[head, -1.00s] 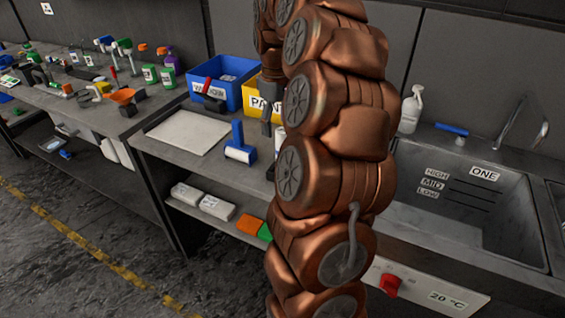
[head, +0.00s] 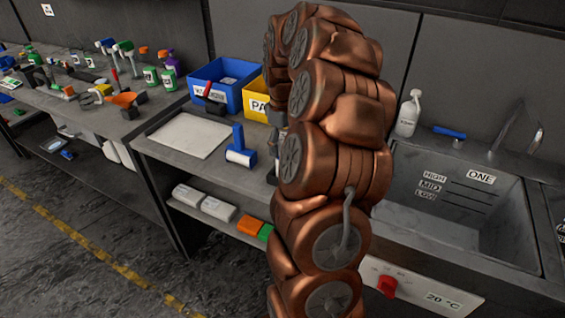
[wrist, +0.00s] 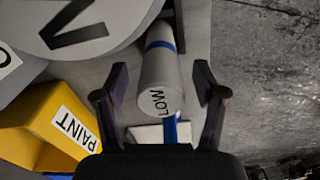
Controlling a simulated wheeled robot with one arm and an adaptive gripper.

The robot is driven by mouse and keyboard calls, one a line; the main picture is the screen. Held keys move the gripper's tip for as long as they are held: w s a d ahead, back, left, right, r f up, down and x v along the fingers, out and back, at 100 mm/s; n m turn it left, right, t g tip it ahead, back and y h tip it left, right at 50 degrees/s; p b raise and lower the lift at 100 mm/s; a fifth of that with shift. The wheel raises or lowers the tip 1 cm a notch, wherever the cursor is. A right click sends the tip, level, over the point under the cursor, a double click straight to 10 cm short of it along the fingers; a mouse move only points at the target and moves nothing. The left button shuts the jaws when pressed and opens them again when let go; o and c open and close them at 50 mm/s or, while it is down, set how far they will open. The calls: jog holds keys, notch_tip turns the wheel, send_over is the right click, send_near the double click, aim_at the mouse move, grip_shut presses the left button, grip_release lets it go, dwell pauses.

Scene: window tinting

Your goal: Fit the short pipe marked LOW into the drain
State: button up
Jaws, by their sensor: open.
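The short pipe marked LOW (wrist: 161,72) is a pale grey cylinder with a blue band, seen in the wrist view. My gripper (wrist: 160,84) is open, with one finger on each side of the pipe. Gaps show between the fingers and the pipe. In the head view my copper arm hides the pipe and most of the gripper. The sink (head: 465,215) at the right has ONE, HIGH, MID and LOW labels on its wall. Its drain is not visible.
A yellow PAINT box (head: 255,103) and a blue box (head: 222,82) stand behind my arm. The PAINT box (wrist: 55,125) is left of my gripper in the wrist view, below a large grey round thing (wrist: 90,25). A blue-handled roller (head: 240,148) lies beside a pale board (head: 190,135).

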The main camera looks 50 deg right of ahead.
jog(key=shift+f, duration=0.65)
grip_shut()
